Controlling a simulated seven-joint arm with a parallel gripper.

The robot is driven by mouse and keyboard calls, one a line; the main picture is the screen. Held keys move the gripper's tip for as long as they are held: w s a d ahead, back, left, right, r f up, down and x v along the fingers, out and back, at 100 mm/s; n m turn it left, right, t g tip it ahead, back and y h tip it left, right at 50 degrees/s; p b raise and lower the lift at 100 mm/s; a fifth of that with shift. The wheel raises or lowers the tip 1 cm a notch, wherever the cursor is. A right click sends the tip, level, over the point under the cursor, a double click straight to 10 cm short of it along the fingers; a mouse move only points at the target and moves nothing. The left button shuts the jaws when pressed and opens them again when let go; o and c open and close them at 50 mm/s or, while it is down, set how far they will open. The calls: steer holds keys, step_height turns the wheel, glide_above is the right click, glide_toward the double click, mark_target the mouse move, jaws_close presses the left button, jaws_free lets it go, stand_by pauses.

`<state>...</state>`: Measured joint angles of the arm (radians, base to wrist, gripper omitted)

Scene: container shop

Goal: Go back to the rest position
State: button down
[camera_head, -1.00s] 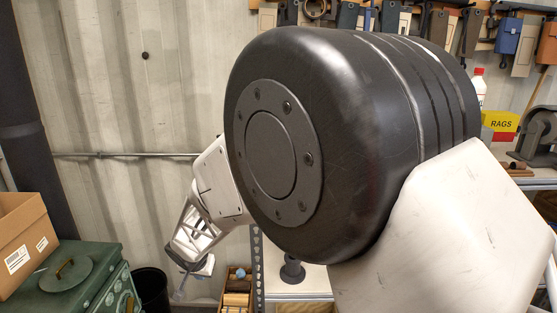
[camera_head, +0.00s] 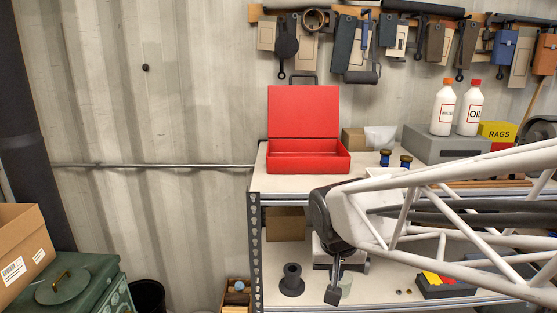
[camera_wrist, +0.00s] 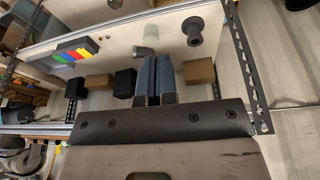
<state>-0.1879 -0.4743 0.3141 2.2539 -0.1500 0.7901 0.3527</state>
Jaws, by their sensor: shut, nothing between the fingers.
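In the head view my gripper (camera_head: 334,290) hangs at the end of my white lattice arm, which reaches in from the right. It points down in front of the lower part of the shelf unit (camera_head: 254,225). In the wrist view the two blue-grey fingers (camera_wrist: 155,85) lie close together, shut with nothing between them. An open red box (camera_head: 308,163) stands on the upper shelf with its lid up. My arm hides part of the shelves on the right.
A black flanged part (camera_head: 292,281) stands on the lower shelf left of my gripper. A tray of coloured pieces (camera_head: 445,284) lies to the right. White bottles (camera_head: 443,108) and a yellow rags box (camera_head: 497,132) stand at the upper right. A green case (camera_head: 70,285) is at lower left.

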steer(key=s+d, duration=0.3)
steer(key=s, duration=0.4)
steer(key=s+d+r, duration=0.1)
steer(key=s+d, duration=0.3)
steer(key=s, duration=0.4)
steer(key=shift+n+g, duration=0.3)
steer(key=shift+r, duration=0.1)
